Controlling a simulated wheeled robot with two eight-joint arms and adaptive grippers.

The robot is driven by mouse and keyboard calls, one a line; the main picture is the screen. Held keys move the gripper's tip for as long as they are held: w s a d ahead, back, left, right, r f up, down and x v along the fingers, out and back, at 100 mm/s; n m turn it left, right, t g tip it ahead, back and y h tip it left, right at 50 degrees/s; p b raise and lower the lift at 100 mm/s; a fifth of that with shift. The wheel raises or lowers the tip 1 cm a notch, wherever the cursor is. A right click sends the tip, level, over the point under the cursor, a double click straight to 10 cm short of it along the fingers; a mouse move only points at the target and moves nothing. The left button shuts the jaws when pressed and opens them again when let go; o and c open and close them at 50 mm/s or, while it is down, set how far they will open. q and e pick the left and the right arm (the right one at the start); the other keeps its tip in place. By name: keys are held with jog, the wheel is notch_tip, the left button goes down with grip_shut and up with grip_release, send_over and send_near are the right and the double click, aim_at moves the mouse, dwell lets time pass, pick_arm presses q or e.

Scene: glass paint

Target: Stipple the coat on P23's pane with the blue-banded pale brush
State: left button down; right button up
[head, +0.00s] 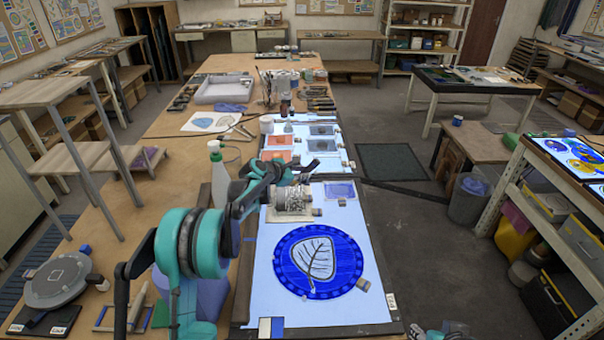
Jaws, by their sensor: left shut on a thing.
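My left gripper (299,174) is over the middle of the lit table, at the end of the teal and dark arm from the lower left. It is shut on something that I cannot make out. A silvery ribbed cylinder and a pale block (288,216) show just below it. Small panes lie around it: a violet-blue pane (339,190) to its right, orange panes (277,156) and grey panes (321,130) beyond. No P23 label is readable, and no blue band shows clearly. My right gripper may be the dark, teal-tinted parts (440,331) at the bottom edge, mostly cut off.
A blue roundel with a pale leaf (318,262) fills the near part of the light table (360,308). A white spray bottle (219,175) stands left of my left gripper. Tins and bottles stand beyond it. A bin (469,198) and shelving are on the right.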

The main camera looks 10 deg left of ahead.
pick_arm(q)
jog(key=shift+s, duration=0.1)
jog(key=s+a, duration=0.1)
jog(key=s, duration=0.6)
jog(key=shift+s+b, duration=0.2)
jog(key=shift+b, duration=0.25)
jog(key=shift+a, duration=0.1)
jog(key=shift+f+b, duration=0.65)
jog(key=shift+f, duration=0.15)
jog(key=shift+f+b, duration=0.25)
jog(key=shift+b, duration=0.05)
dwell(0.7)
notch_tip(320, 180, up, 2)
jog(key=shift+r+p, duration=0.1)
jog(key=shift+p, duration=0.6)
